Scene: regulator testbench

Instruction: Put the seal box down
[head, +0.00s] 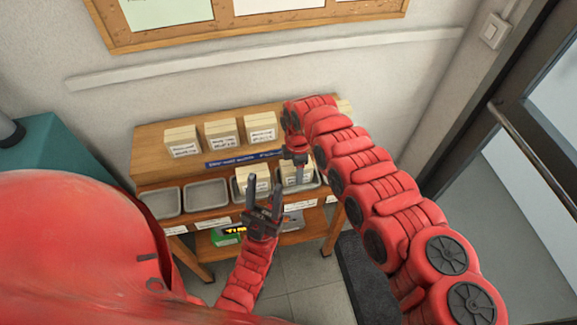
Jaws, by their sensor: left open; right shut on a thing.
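My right gripper (299,176) reaches down from the right and is shut on a small pale box with a white label (291,176). This seal box is at the rightmost grey tray (313,184) on the lower shelf; I cannot tell whether it touches the tray floor. Another labelled box (251,174) is at the tray to its left, partly behind my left gripper. My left gripper (264,190) is open and empty in front of the shelf, fingers pointing up.
Two empty grey trays (206,194) are on the left of the lower shelf. Several labelled boxes (222,132) stand on the wooden upper shelf (152,153), above a blue sign (235,161). A dark door (541,130) is at right, a teal cabinet (50,150) at left.

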